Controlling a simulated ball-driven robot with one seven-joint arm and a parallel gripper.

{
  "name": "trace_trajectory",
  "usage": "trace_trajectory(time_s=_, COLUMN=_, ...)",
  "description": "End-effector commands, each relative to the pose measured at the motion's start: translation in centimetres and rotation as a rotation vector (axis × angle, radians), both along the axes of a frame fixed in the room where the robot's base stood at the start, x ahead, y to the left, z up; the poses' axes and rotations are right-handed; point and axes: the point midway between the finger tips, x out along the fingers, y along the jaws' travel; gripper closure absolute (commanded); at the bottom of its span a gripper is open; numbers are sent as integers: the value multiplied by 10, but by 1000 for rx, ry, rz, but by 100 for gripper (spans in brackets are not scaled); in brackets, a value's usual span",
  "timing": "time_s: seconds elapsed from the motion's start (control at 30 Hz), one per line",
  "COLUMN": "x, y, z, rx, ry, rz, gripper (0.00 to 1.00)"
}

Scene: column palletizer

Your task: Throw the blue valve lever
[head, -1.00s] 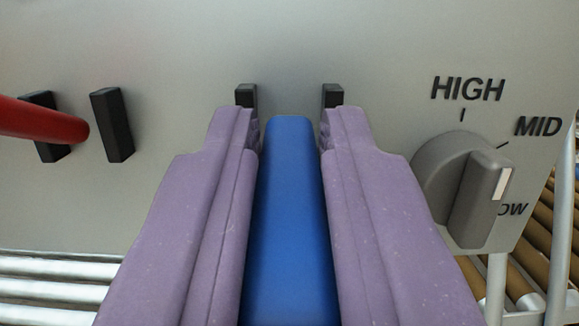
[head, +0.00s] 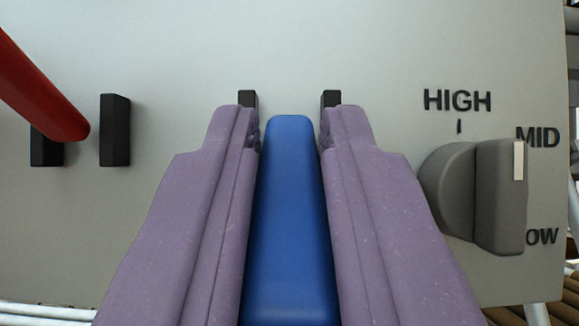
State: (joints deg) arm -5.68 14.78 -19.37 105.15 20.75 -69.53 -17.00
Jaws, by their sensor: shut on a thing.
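The blue valve lever (head: 290,220) is a long blue bar in the middle of the head view, its rounded far end between two black brackets on the grey panel. My gripper (head: 290,130) has its two purple fingers on either side of the lever and is shut on it. The fingertips reach close to the panel and partly hide the brackets (head: 331,98). The near end of the lever runs out of the bottom of the picture.
A red lever (head: 45,90) sticks out at the left between its own black brackets (head: 115,130). A grey knob (head: 475,195) marked HIGH, MID and LOW stands close to the right finger. Rollers (head: 45,312) show below the panel (head: 290,45).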

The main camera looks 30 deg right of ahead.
Motion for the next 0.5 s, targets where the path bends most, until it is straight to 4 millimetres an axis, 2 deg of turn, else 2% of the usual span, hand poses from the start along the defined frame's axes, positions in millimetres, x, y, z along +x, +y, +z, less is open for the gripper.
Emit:
trace_trajectory(time_s=0.27, x=0, y=0, z=-1, rx=0, ry=2, rz=0, gripper=100)
trace_trajectory(time_s=0.3, x=0, y=0, z=-1, rx=0, ry=2, rz=0, gripper=76)
trace_trajectory(time_s=0.4, x=0, y=0, z=-1, rx=0, ry=2, rz=0, gripper=55)
trace_trajectory(time_s=0.5, x=0, y=0, z=-1, rx=0, ry=2, rz=0, gripper=55)
